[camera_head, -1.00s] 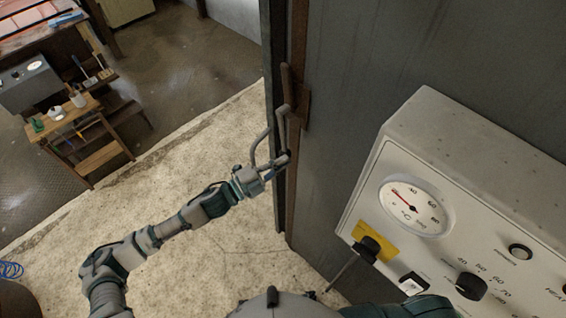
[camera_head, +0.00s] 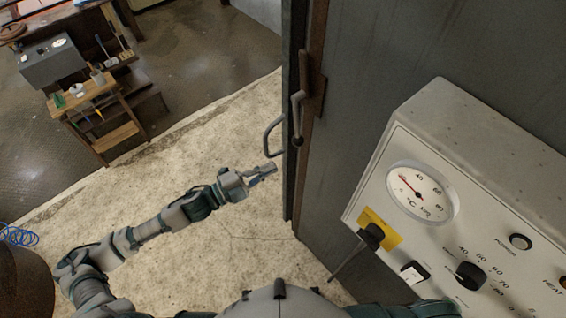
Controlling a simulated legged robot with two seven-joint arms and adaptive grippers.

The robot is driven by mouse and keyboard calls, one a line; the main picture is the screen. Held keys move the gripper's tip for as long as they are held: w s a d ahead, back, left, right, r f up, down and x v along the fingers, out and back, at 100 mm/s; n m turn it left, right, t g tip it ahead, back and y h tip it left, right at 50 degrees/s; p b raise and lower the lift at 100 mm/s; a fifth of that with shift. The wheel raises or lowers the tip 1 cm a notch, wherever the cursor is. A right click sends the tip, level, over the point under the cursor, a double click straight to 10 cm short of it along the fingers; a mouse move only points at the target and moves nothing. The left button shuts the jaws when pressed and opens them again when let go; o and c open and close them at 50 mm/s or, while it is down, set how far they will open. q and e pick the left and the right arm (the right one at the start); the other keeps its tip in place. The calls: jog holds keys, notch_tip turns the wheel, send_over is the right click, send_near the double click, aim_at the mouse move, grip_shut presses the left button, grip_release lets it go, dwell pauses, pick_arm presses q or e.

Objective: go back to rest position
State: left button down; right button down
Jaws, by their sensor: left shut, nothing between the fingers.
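My left gripper (camera_head: 262,174) is shut and empty. It is in the middle of the view, just below and left of the bent grey handle (camera_head: 270,136) on the edge of the tall grey metal door (camera_head: 340,130), and looks apart from it. My left arm runs from the lower left up to the gripper. My right gripper is not in view; a dark part of my own body shows at the bottom edge.
A white control box (camera_head: 470,200) with a dial, knobs and a yellow plate fills the right. A wooden stepped stand (camera_head: 118,138) and a grey box (camera_head: 52,62) are at the upper left. Pale floor (camera_head: 190,160) around my left arm is clear.

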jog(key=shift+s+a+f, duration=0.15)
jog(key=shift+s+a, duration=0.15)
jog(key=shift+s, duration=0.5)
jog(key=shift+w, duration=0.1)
